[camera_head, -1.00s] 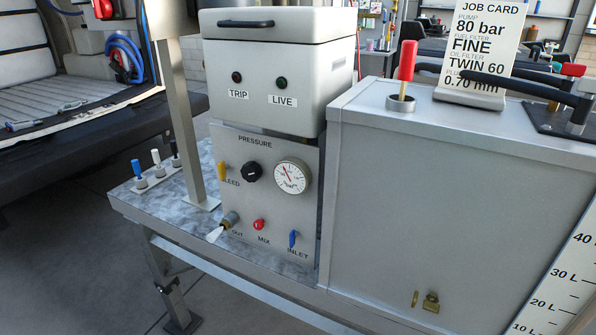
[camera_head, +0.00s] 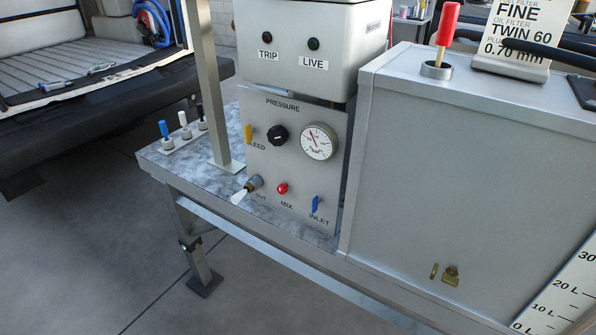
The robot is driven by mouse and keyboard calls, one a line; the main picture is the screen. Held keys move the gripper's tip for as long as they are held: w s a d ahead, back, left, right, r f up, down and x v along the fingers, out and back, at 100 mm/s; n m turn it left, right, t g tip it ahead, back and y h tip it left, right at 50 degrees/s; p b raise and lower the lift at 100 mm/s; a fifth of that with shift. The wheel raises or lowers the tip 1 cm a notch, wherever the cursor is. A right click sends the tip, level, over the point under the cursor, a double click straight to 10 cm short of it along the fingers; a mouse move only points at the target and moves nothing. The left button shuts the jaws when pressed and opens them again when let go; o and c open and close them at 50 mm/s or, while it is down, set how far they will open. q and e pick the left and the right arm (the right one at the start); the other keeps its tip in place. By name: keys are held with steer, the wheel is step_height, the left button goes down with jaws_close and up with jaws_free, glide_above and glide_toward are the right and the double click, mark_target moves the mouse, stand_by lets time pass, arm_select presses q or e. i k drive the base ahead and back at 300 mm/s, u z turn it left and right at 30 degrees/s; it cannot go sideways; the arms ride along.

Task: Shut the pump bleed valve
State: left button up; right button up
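The bleed valve is a yellow lever (camera_head: 249,134) at the upper left of the grey pressure panel (camera_head: 262,172). Its handle stands upright, beside a label partly covered and reading "LEED". A black knob (camera_head: 278,135) and a round pressure gauge (camera_head: 319,141) sit to its right. Below are the OUT fitting (camera_head: 254,183) with a white tip, a red MIX knob (camera_head: 282,188) and a blue INLET lever (camera_head: 315,204). Neither of my grippers shows in this view.
A metal post (camera_head: 207,85) rises from the bench (camera_head: 190,165) left of the panel. Three small valves (camera_head: 184,125) stand at the bench's left end. A large grey tank (camera_head: 450,170) with a red-handled tool (camera_head: 448,24) on top is at right. Open floor lies in front.

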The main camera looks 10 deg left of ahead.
mark_target(248, 132)
steer(key=k, duration=0.55)
steer(key=u, duration=0.65)
steer(key=i, duration=1)
steer(key=z, duration=0.65)
